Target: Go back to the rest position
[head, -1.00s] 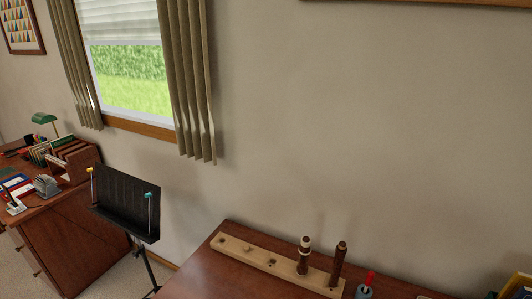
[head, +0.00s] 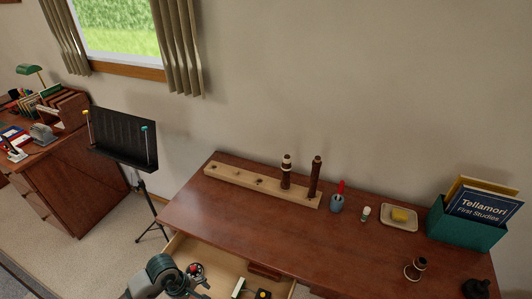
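A grey and teal part of my arm (head: 163,273) shows at the bottom left of the head view, over the open drawer (head: 277,281). No gripper fingers can be made out on it. My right gripper is not in view. The desk (head: 300,245) carries a pale wooden strip with holes (head: 230,176). Two dark wooden pieces, one with pale bands (head: 286,172) and one plain (head: 315,177), stand upright at its right end.
On the desk are a blue cup with a red-handled item (head: 337,203), a dish with a yellow block (head: 399,216), a teal box of books (head: 467,226) and a small brown piece (head: 415,268). A music stand (head: 122,138) stands left. The desk's middle is clear.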

